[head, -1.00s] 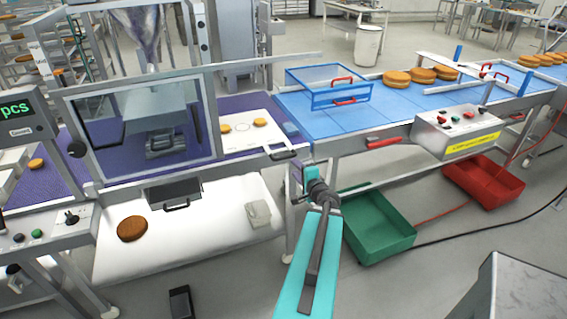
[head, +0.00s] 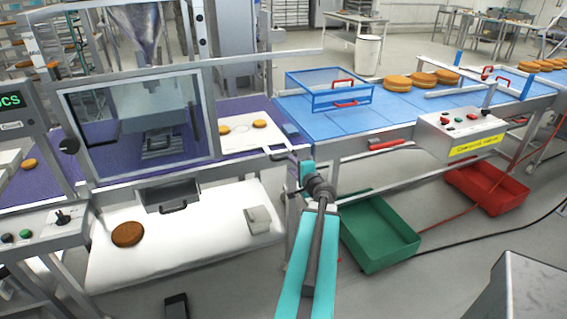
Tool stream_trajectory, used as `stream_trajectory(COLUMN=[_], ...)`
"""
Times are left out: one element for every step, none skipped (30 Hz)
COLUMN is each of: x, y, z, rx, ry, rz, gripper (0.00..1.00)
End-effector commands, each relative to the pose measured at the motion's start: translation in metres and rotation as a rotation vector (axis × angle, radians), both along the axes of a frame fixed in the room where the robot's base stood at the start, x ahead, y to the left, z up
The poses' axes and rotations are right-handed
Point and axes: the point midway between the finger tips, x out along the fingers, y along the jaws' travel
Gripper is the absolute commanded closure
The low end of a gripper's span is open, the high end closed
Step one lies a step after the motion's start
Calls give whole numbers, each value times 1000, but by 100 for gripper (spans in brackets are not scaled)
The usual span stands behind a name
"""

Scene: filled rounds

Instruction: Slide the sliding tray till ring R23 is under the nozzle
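The sliding tray (head: 262,142) is a white plate reaching out from beneath the clear guard toward the blue belt. Small golden rounds (head: 259,124) sit on it, with a bare ring outline (head: 240,128) between two of them. I cannot read any ring label, so I cannot tell which is R23. The nozzle (head: 158,138) is behind the guard, left of the visible rounds, and its tip is not clear. The tray's handle (head: 281,156) is at its front right. My gripper (head: 294,157) is at this handle; whether its fingers are closed on it is too small to tell.
The clear framed guard (head: 140,122) stands left of my gripper. The blue belt (head: 320,122) and its blue frame (head: 328,88) are to the right. A green crate (head: 378,232) and a red crate (head: 486,188) are on the floor. A control box (head: 460,132) is at the belt's front.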

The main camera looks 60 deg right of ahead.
Motion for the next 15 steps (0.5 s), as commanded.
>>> stream_trajectory(x=[6, 8, 11, 13, 15, 18, 20, 22, 25, 27, 29, 32, 34, 37, 40], y=[-5, -6, -8, -10, -12, -14, -16, -17, -19, -21, -22, -24, -26, -27, -29], z=[-4, -2, -1, -2, -2, -3, -3, -4, -5, -6, -6, -7, -8, -8, -9], rx=[0, 0, 0, 0, 0, 0, -1, -1, 1, 1, 0, 1, 1, 0, 0], ry=[0, 0, 0, 0, 0, 0, 0, 0, 1, 1, 0, -1, -1, 0, 0], rz=[2, 2, 2, 2, 2, 2, 1, 1, 1, 1, 1, 2, 2, 2, 2], gripper=[68, 68, 68, 68, 68, 68, 68, 68, 68, 68, 68, 68, 68, 68, 68])
